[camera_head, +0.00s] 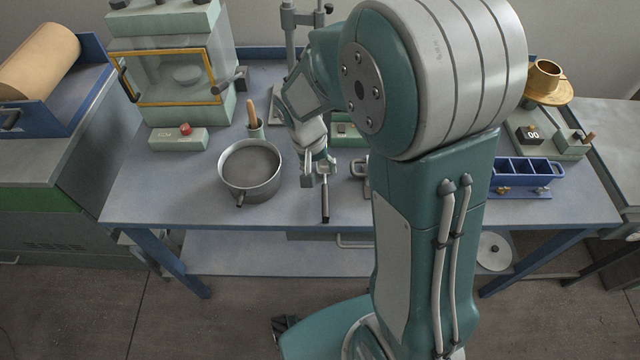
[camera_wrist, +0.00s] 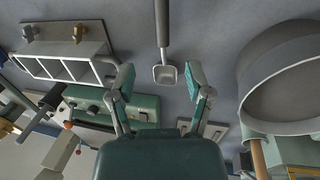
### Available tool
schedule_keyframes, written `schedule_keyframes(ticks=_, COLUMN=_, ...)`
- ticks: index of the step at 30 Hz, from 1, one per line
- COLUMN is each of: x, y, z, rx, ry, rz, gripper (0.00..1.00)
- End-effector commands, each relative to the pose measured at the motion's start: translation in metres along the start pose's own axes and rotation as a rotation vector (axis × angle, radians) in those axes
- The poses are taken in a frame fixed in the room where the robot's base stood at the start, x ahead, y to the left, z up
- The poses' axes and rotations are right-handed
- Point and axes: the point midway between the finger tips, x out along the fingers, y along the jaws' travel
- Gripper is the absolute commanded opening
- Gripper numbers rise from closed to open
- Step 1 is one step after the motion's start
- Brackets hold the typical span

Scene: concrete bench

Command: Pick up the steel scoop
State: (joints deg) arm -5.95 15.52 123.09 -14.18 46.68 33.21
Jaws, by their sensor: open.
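The steel scoop lies on the bench (camera_head: 210,218). In the wrist view its square steel bowl (camera_wrist: 165,75) sits between my fingertips, and its dark handle (camera_wrist: 162,25) runs up to the picture's top edge. In the head view the scoop's handle (camera_head: 325,205) points toward the front edge, while its bowl is mostly hidden by my gripper (camera_head: 319,178). My gripper, also in the wrist view (camera_wrist: 160,80), is open, with one finger to each side of the bowl. The fingers look apart from the scoop; their height above it is hard to judge.
A grey pan (camera_head: 250,170) stands just left of my gripper in the head view. A metal handle-like piece (camera_head: 361,168) is close on the right. A blue divided tray (camera_head: 526,178) lies farther right. A glass-fronted cabinet (camera_head: 172,75) stands behind the pan. Bare bench lies in front.

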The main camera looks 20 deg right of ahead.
Motion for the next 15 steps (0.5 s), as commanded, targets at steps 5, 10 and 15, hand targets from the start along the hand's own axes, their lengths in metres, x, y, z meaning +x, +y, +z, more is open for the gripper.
schedule_keyframes(ticks=5, x=0.028, y=-0.001, z=0.001, rx=0.001, ry=-0.003, rz=0.002, gripper=0.65)
schedule_keyframes(ticks=10, x=0.041, y=-0.003, z=0.002, rx=-0.001, ry=-0.002, rz=0.003, gripper=0.65)
schedule_keyframes(ticks=15, x=0.067, y=-0.006, z=0.004, rx=-0.001, ry=-0.005, rz=0.004, gripper=0.65)
